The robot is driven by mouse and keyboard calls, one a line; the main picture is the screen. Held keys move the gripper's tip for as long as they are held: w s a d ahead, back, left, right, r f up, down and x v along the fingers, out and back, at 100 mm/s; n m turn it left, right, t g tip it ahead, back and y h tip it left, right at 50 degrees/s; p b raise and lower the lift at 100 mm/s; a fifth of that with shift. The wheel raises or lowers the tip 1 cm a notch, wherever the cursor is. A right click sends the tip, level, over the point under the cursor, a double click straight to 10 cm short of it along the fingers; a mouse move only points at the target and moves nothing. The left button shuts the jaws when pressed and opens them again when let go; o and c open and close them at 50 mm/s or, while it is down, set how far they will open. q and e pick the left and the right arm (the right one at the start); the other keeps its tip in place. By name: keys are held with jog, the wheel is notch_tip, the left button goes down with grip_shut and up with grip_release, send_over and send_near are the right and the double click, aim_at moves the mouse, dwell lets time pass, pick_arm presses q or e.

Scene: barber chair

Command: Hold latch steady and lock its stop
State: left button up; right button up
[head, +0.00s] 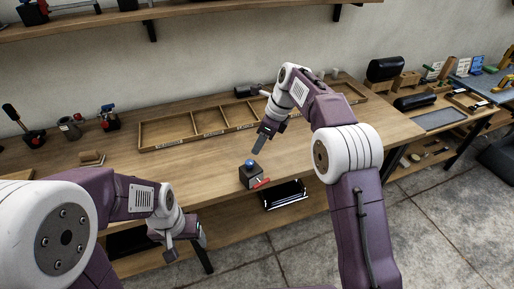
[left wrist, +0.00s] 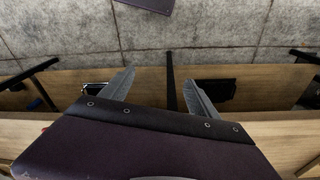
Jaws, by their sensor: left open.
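The latch (head: 251,178) is a small dark block with a blue knob (head: 249,163) on top and a red lever (head: 262,183) at its front right. It sits near the front edge of the wooden bench. My right gripper (head: 260,147) points down just above and right of the knob, apparently apart from it; its jaw gap is not clear. My left gripper (head: 170,253) hangs low in front of the bench edge, left of the latch. In the left wrist view its two fingers (left wrist: 160,92) are spread, with nothing between them.
A divided wooden tray (head: 180,132) lies along the back of the bench (head: 200,165). Small devices (head: 108,118) stand at the back left. A dark tray (head: 285,195) sits on the lower shelf. The bench around the latch is clear.

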pick_arm(q)
jog(key=d+r+n+g+h, duration=0.1)
jog(key=d+r+n+h, duration=0.2)
jog(key=d+n+h, duration=0.55)
jog(key=w+d+r+n+t+h, duration=0.1)
jog(key=w+d+r+n+h, duration=0.15)
jog(key=w+d+n, duration=0.5)
jog(key=w+r+n+t+h, duration=0.1)
jog(key=w+n+t, duration=0.4)
jog(key=w, duration=0.7)
jog(key=n+t, duration=0.1)
jog(key=n, duration=0.2)
send_near(257, 171)
jog(key=shift+w+a+f+y, duration=0.2)
jog(key=shift+w+f, duration=0.15)
jog(key=shift+w, duration=0.1)
jog(key=shift+w+a+f+y, duration=0.2)
jog(key=shift+w+a+f, duration=0.05)
jog(key=shift+w+f, duration=0.15)
jog(key=shift+s+a+f, duration=0.1)
jog(key=shift+a+f, duration=0.1)
jog(key=x, duration=1.2)
